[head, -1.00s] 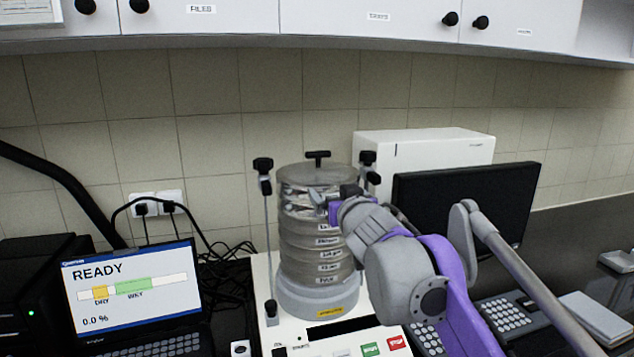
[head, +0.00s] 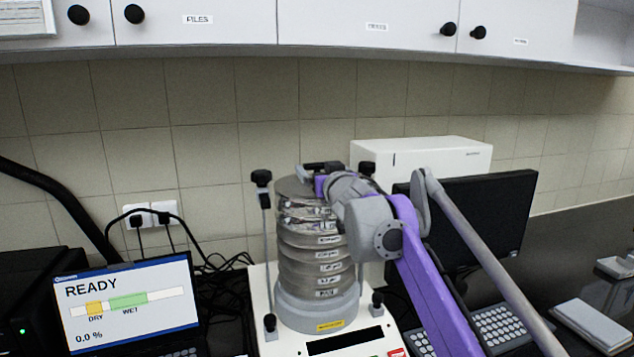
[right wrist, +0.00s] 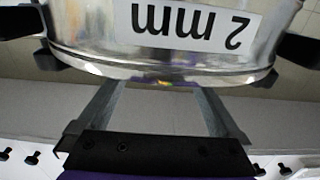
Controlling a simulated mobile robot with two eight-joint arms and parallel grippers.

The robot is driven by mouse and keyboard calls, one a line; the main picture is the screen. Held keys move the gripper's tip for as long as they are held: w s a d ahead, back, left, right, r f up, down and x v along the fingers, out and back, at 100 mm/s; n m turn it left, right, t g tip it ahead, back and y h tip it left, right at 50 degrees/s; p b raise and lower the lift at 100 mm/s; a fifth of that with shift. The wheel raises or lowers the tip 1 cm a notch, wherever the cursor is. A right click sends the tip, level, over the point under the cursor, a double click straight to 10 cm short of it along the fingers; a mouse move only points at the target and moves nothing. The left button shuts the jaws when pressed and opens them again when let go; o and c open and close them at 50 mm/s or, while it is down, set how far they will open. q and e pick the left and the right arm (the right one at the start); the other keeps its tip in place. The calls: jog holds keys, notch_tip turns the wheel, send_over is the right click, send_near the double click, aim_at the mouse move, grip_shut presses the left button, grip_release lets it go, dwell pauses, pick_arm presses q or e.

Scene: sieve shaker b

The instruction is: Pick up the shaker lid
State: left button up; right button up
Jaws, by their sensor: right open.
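The shaker lid (head: 292,190) is a round grey disc on top of the sieve stack (head: 310,255). My right gripper (head: 318,171) is at the lid's top, over its right and middle part. It hides much of the lid, and I cannot clearly separate the lid's black handle from the dark gripper parts. In the right wrist view the gripper (right wrist: 157,92) is open, its two fingers apart with a gap between them. The top sieve (right wrist: 90,30) there carries an upside-down "2 mm" label. The fingertips pass out of sight near its rim. My left gripper is not in view.
Clamp rods with black knobs (head: 261,178) flank the stack on the white shaker base (head: 262,300). A laptop (head: 125,300) reads READY at left. A monitor (head: 500,215) and white box (head: 430,155) stand to the right. Wall cabinets (head: 360,25) hang above.

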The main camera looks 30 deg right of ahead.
jog(key=shift+x, duration=1.5)
jog(key=shift+s, duration=0.2)
jog(key=shift+c, duration=0.7)
jog(key=c, duration=1.4)
